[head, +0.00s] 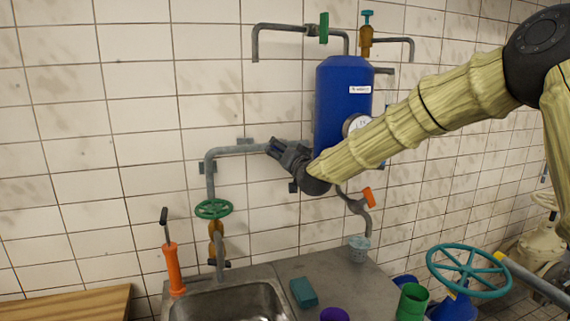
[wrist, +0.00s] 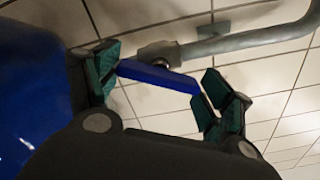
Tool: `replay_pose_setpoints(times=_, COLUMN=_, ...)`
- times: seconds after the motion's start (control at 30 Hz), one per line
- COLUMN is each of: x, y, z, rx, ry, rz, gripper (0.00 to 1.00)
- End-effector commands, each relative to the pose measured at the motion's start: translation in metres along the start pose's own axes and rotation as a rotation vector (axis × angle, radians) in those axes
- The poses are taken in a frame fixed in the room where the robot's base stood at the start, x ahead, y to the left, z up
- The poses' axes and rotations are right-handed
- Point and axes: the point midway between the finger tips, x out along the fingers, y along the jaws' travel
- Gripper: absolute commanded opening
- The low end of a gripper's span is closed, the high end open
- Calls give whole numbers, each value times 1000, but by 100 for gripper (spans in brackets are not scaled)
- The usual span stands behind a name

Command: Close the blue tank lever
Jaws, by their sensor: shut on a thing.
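The blue tank (head: 340,95) hangs upright on the tiled wall in the head view. It also fills the left edge of the wrist view (wrist: 28,85). My gripper (head: 276,149) is at the grey pipe, left of the tank's lower part. In the wrist view, the blue lever (wrist: 158,76) lies flat across the space between the two green-padded fingers of my gripper (wrist: 158,84), and they are shut on it. The lever sits just below the grey pipe fitting there. In the head view my gripper hides the lever.
A grey pipe (head: 240,150) runs left to a green wheel valve (head: 213,208). An orange-handled valve (head: 368,197) is below the tank. The sink (head: 230,301) and counter (head: 345,285) lie below, with a teal block (head: 303,292) and a cup (head: 358,249).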

Motion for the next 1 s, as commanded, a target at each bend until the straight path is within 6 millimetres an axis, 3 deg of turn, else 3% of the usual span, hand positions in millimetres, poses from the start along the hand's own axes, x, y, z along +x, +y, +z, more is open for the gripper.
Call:
replay_pose_setpoints(times=0.6, x=0, y=4, z=3, rx=589, ry=3, rz=0, gripper=56)
replay_pose_setpoints(times=1.0, x=0, y=4, z=2, rx=887, ry=3, rz=1, gripper=56)
